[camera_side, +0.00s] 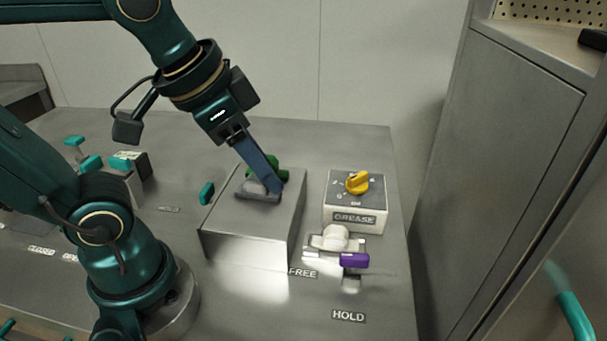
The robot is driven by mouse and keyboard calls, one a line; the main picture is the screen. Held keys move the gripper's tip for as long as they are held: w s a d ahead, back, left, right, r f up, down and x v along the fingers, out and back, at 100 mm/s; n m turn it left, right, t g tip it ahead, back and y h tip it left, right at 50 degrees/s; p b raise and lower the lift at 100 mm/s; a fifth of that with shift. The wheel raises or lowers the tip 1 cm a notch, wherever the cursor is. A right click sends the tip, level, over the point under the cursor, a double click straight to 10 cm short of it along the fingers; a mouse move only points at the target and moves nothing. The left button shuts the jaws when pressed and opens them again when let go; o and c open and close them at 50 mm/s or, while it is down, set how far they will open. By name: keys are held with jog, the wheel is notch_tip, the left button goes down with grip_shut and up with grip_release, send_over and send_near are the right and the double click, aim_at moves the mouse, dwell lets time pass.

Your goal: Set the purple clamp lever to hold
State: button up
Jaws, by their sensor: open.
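The purple clamp lever (354,261) is on a small metal toggle clamp with a whitish rounded part (335,238), right of centre. Its purple grip points right, between the FREE label (302,272) and the HOLD label (348,316). The HOLD label is nearer the front of the table. My gripper (273,187) is above the steel box left of the clamp, its blue-grey fingers angled down to the right. It is open and apart from the purple lever. The fingertips overlap a grey piece on the box top, and I cannot tell whether they touch it.
The steel box (250,245) with a green knob (282,174) stands left of the clamp. The GREASE box (355,215) with a yellow knob (357,183) is just behind it. A tall steel cabinet (510,170) stands at right. Teal-handled parts (122,164) sit at left.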

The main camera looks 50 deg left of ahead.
jog(key=w+d+m+g, duration=0.2)
jog(key=w+m, duration=0.1)
jog(key=w, duration=0.2)
jog(key=m+g, duration=0.3)
send_over(355, 256)
notch_tip(355, 256, down, 8)
jog(key=shift+f, duration=3.45)
grip_shut()
jog(key=shift+r, duration=0.1)
